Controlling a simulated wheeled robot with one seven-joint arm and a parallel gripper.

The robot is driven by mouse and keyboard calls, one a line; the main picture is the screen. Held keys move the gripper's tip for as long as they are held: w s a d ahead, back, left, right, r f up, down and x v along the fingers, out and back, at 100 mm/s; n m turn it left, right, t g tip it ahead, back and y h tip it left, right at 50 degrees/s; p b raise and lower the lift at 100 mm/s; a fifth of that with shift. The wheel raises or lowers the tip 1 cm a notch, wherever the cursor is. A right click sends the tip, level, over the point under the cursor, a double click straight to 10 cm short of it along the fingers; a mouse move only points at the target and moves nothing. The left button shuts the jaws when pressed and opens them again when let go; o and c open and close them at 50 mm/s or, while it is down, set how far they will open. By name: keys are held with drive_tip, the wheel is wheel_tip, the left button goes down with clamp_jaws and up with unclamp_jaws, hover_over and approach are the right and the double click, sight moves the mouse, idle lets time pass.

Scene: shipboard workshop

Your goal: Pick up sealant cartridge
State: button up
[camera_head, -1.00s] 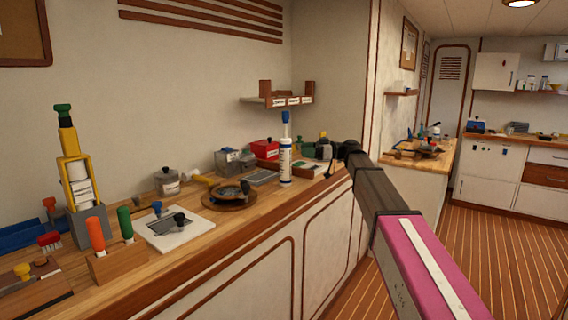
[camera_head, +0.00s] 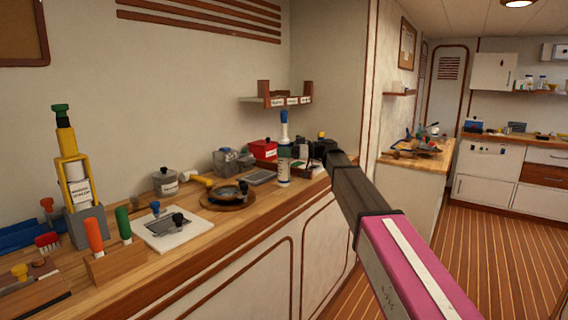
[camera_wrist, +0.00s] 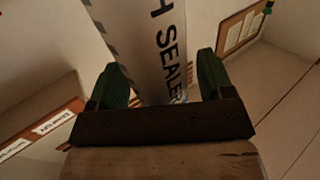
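The sealant cartridge (camera_head: 284,174) is a white tube with a blue cap, standing upright on the wooden bench in the head view. My gripper (camera_head: 296,150) reaches in from the right at its middle and covers part of it. In the wrist view, the cartridge (camera_wrist: 155,45) with dark lettering lies between the two green fingers of my gripper (camera_wrist: 160,65). The left finger is close to its edge; a gap shows between the right finger and the tube.
A red box (camera_head: 263,149) and a grey container (camera_head: 232,161) stand behind and left of the cartridge. A labelled wall shelf (camera_head: 278,100) hangs above.

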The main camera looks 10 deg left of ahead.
drive_tip(key=c, duration=1)
drive_tip(key=shift+r, duration=0.1)
